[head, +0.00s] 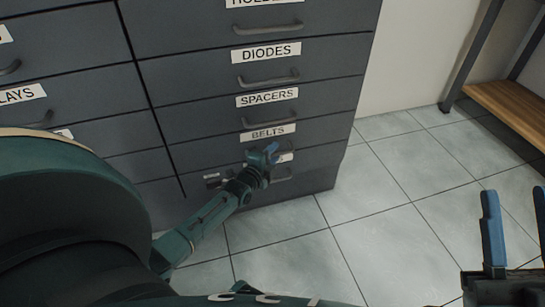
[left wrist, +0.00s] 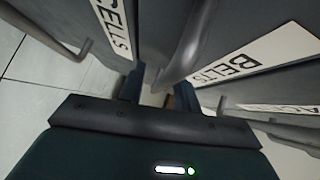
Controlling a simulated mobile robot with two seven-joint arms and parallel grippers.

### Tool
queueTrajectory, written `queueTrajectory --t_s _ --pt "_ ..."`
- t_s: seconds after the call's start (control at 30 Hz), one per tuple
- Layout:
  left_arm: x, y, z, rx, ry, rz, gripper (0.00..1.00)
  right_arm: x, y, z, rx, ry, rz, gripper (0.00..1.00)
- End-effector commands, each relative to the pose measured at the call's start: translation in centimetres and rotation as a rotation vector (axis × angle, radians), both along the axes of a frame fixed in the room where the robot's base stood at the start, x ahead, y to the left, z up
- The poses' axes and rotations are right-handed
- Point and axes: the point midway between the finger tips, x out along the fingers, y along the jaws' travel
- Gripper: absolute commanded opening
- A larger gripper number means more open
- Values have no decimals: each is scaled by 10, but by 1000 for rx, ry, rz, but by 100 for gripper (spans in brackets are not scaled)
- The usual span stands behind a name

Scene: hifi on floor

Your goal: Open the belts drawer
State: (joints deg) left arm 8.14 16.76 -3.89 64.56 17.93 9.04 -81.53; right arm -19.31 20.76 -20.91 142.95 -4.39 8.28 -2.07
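The belts drawer (head: 315,132) is a dark grey drawer low in the cabinet, with a white BELTS label that also shows in the left wrist view (left wrist: 240,62). It looks closed or nearly so. My left gripper (head: 268,153) is at the drawer front, just below the label, and hides most of the handle there. In the left wrist view, the grey bar handle (left wrist: 188,45) reaches down between the two blue fingers, which stand apart with a gap beside the bar. My right gripper (head: 515,228) is open and empty over the floor at the right.
Spacers (head: 325,100) and diodes (head: 335,62) drawers are above, and another drawer (head: 312,172) is below. A second drawer column stands left. Tiled floor (head: 400,200) is clear right of the cabinet. A wooden shelf (head: 512,105) on dark legs stands far right.

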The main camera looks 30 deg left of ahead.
Motion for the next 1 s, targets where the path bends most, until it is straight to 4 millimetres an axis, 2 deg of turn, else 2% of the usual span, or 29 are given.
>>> queueTrajectory --t_s 0.17,0.57,1.0 --pt "0 0 0 0 0 0 32 0 0 0 -1 0 -1 36" --pt "0 0 0 0 0 0 0 0 0 0 1 0 1 36" --pt "-1 0 0 -1 0 0 0 0 0 1 0 1 0 36"
